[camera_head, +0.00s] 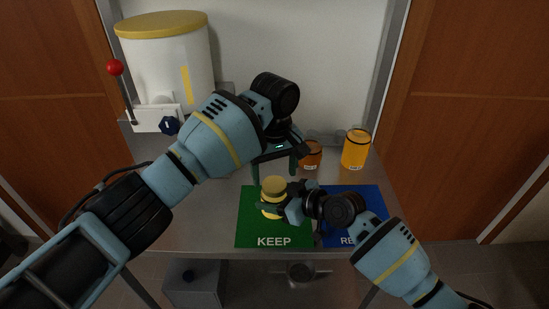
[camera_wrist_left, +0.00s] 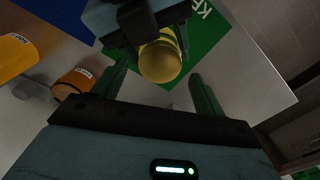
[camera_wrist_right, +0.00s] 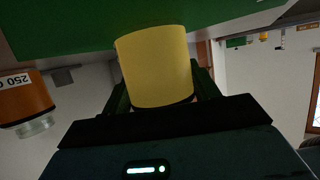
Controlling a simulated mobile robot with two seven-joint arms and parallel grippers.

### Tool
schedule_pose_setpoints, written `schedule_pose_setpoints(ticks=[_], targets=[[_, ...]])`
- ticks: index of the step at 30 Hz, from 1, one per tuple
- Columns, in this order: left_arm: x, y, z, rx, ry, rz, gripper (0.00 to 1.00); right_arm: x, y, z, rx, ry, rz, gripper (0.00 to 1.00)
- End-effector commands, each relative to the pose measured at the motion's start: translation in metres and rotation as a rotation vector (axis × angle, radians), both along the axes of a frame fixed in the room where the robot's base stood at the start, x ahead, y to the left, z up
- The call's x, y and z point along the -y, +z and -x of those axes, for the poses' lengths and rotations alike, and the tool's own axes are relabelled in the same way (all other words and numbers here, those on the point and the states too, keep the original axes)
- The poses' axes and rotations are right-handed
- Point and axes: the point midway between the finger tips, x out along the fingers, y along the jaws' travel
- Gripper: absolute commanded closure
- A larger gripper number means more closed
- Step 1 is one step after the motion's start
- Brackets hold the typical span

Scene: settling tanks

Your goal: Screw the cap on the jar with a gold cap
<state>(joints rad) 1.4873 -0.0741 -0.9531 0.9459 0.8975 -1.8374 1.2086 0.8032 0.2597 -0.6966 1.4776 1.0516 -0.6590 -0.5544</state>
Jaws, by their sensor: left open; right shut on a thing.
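The yellow jar (camera_head: 268,211) stands upright on the green KEEP mat (camera_head: 247,224), with its gold cap (camera_head: 273,184) on top. Whether the cap is fully seated cannot be told. My right gripper (camera_wrist_right: 160,92) is shut on the jar's body (camera_wrist_right: 155,60), from the right in the head view. My left gripper (camera_head: 273,172) is open, fingers pointing down, just above the cap. In the left wrist view the cap (camera_wrist_left: 160,63) lies between and beyond the open fingers (camera_wrist_left: 158,85), apart from them.
A blue mat (camera_head: 372,200), partly hidden by my right arm, lies right of the green one. A brown-orange jar (camera_head: 311,157) and a taller orange jar (camera_head: 356,150) stand behind. A white tank (camera_head: 150,65) with a red-knobbed lever (camera_head: 116,68) stands at back left.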

Motion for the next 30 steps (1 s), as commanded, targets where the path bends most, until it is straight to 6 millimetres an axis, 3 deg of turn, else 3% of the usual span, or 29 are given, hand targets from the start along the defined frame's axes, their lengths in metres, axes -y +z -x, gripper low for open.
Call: schedule_pose_setpoints(ticks=[7,19,29,30], targets=[[-0.001,-0.025,0.0,-0.001,0.001,-0.002,0.28,0.0,0.0,0.0,-0.001,0.0,0.001,1.0],[-0.001,-0.03,0.0,0.001,0.001,0.0,0.29,0.0,0.0,0.0,-0.001,0.0,0.001,1.0],[0.0,-0.029,0.0,0.001,0.0,0.0,0.72,0.0,0.0,0.0,-0.001,0.0,-0.001,1.0],[0.0,-0.029,0.0,0.001,0.0,0.0,0.42,0.0,0.0,0.0,-0.001,0.0,0.0,1.0]])
